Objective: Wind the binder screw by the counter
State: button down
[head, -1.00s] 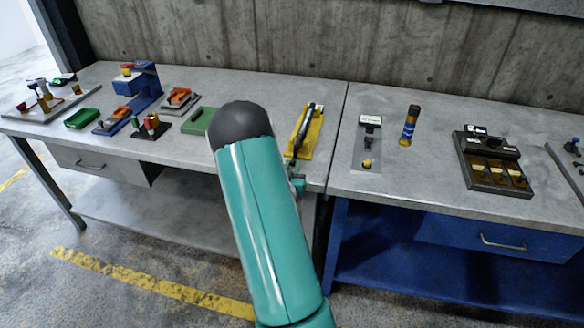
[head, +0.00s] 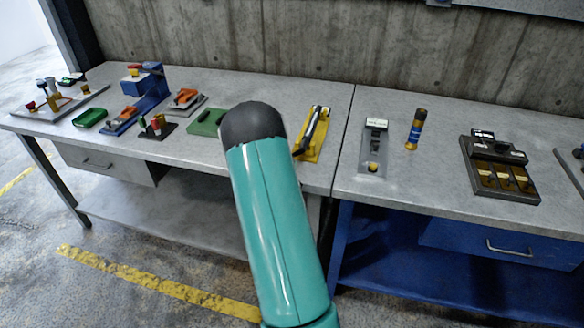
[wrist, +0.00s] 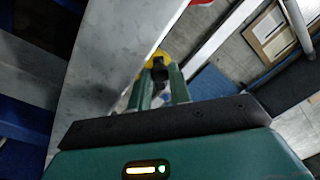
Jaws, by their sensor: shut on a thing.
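In the wrist view my gripper (wrist: 160,84) has its two green fingers closed on a small dark piece (wrist: 159,70), which looks like the binder screw. Yellow shows around and behind this piece. It is small and dim, so its exact shape and turn cannot be told. In the head view a yellow device (head: 313,140) with a dark bar along it lies near the table's front edge.
A blue and yellow cylinder (head: 416,129) stands right of the grey plate, and a dark box with yellow parts (head: 498,165) lies farther right. A concrete wall (head: 300,45) rises behind.

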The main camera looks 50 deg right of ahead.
jog(key=m, duration=0.1)
jog(key=r+m, duration=0.1)
jog(key=m, duration=0.1)
jog(key=w+m, duration=0.1)
jog(key=m, duration=0.1)
jog(key=shift+a+r, duration=0.25)
jog(key=shift+r, duration=0.05)
jog(key=shift+r+m+g, duration=0.15)
jog(key=shift+r+m, duration=0.2)
jog(key=shift+m, duration=0.7)
jog(key=shift+r+m+g, duration=0.15)
jog(key=shift+r+m, duration=0.15)
jog(key=shift+m, duration=0.75)
jog(key=shift+h, duration=0.3)
jog(key=c, duration=1.3)
grip_release()
jog(key=shift+a, duration=0.15)
jog(key=v, duration=1.3)
jog(key=shift+s+a, duration=0.15)
jog(key=shift+a, duration=0.1)
